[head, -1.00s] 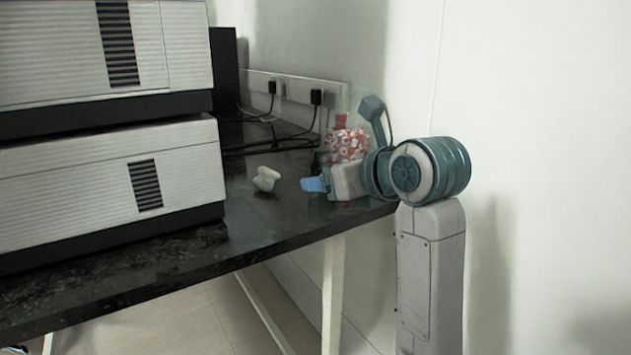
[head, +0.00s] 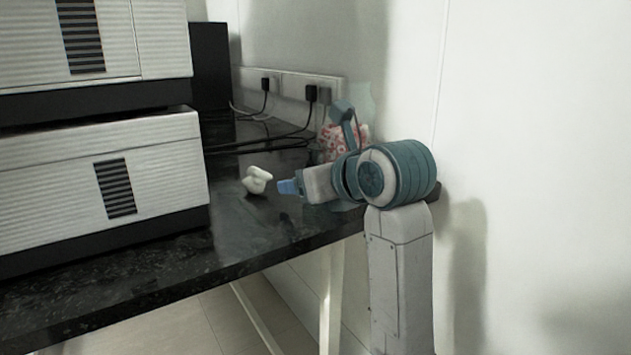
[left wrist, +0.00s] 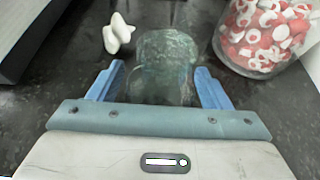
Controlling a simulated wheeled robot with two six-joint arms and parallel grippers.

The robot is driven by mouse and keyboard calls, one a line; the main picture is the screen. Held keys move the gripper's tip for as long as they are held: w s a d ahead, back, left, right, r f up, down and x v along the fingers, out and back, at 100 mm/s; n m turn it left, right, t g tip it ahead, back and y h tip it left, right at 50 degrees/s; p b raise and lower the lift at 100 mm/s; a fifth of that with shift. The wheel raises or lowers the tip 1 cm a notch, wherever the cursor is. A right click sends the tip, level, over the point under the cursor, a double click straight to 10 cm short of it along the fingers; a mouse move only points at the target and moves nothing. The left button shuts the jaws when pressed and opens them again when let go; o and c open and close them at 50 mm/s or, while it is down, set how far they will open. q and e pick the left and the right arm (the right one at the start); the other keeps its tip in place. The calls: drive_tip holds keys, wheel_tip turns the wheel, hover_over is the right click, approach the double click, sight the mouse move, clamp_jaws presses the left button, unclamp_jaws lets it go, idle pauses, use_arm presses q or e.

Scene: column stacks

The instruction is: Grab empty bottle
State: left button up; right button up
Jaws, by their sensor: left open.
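The empty bottle (left wrist: 167,62) is clear greenish glass. In the left wrist view it lies between and just ahead of the two blue fingers of my left gripper (left wrist: 158,88), with a gap on the far side of each finger; its near part runs down to the palm edge. I cannot make the bottle out in the head view. There my left gripper (head: 289,187) is low over the black table near its right end, pointing left. It is open, and I see no grip on the bottle. My right gripper is in neither view.
A white lumpy object (head: 257,180) stands just beyond the fingertips. A clear jar of red and white sweets (left wrist: 262,38) stands close on the right in the wrist view. Large white boxes (head: 120,185) fill the table's left. Cables and sockets (head: 300,88) are behind.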

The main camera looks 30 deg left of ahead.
use_arm(q)
drive_tip(key=c, duration=1.1)
drive_tip(key=shift+r, duration=0.25)
